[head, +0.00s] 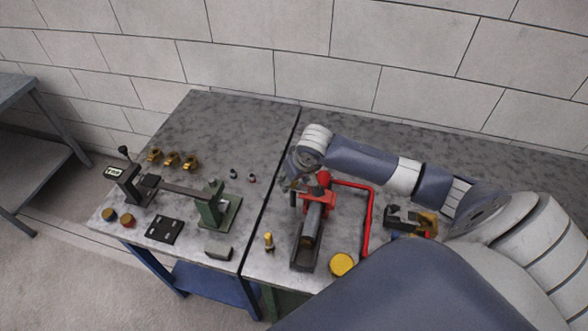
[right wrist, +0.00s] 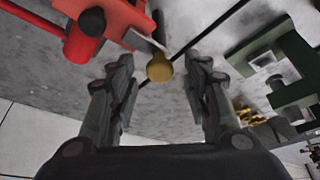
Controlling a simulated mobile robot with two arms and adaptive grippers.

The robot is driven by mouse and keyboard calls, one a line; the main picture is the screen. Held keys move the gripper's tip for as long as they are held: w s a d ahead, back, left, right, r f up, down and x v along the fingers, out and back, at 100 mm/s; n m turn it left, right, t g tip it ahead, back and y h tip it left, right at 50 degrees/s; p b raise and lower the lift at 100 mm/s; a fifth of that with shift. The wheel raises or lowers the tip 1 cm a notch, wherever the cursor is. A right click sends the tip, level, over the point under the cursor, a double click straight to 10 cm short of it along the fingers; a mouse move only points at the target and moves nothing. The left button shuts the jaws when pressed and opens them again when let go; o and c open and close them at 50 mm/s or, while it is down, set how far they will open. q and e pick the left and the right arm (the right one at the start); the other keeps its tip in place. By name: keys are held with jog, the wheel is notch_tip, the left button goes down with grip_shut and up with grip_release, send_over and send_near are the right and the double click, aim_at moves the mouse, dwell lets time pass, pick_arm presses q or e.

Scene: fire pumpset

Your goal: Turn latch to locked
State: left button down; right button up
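A red pump-like fixture (head: 316,192) stands on the right-hand bench. Its red body (right wrist: 105,18) fills the upper left of the right wrist view. A brass-yellow rounded knob (right wrist: 159,68) sits by a grey plate at its edge. I take this for the latch, but no locked mark can be read. My right gripper (right wrist: 162,75) is open, its fingers on either side of the knob with gaps showing. In the head view my right gripper (head: 292,185) is at the left of the red fixture, partly hidden by my wrist. My left gripper is not in view.
The left bench (head: 225,115) holds a green fixture (head: 217,205), brass fittings (head: 172,160) and a black plate (head: 164,229). A red pipe (head: 369,215) and a yellow round cap (head: 341,264) are near the red fixture. The back of the left bench is clear.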

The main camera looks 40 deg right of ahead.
jog(key=shift+s+r, duration=0.1)
jog(key=v, duration=1.1)
jog(key=shift+r, duration=0.4)
jog(key=shift+s, duration=0.1)
